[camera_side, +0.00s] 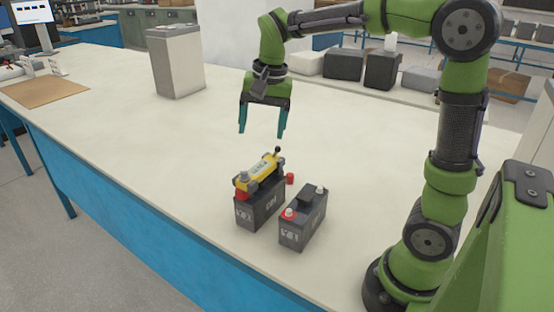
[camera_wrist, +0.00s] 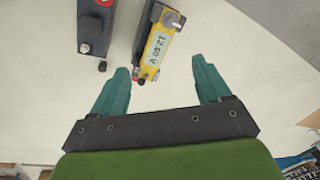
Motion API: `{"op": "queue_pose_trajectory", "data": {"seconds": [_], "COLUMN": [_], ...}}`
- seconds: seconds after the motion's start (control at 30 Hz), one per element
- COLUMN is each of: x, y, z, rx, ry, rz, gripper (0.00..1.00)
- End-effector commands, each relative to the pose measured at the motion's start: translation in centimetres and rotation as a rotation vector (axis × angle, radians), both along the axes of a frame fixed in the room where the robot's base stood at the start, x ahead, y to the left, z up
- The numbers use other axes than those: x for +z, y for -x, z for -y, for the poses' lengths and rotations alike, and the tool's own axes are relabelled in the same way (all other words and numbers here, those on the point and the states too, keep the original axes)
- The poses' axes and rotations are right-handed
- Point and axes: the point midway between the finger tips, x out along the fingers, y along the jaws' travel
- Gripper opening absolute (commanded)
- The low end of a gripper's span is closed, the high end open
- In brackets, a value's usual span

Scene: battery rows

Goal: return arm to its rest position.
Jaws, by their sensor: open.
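My gripper (camera_side: 262,134) is open and empty, raised above the bench behind the batteries, with its teal fingers pointing down. In the wrist view its spread fingers (camera_wrist: 168,82) have bare bench between them. One dark battery (camera_side: 259,211) stands upright at the front of the bench. My gripper touches none of these.
A small red cap (camera_side: 290,178) lies behind the batteries. A grey box (camera_side: 177,62) stands at the back left near a brown board (camera_side: 42,91). Dark and grey boxes (camera_side: 382,69) line the back. The bench middle (camera_side: 180,135) is clear.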

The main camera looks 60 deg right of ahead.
Motion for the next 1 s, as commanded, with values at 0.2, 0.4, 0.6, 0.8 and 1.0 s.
{"op": "queue_pose_trajectory", "data": {"seconds": [0.2,0.4,0.6,0.8,1.0], "x": [-0.6,-1.8,-1.9,-1.3,-1.3], "y": [6.7,11.8,14.1,14.2,14.2], "z": [-3.6,-5.8,-6.5,-6.5,-6.5], "rx": [0.387,0.567,0.584,0.583,0.583], "ry": [0.03,0.09,0.103,0.11,0.11], "rz": [0.246,0.428,0.5,0.52,0.519], "gripper": [0.77,0.77,0.77,0.77,0.77]}}
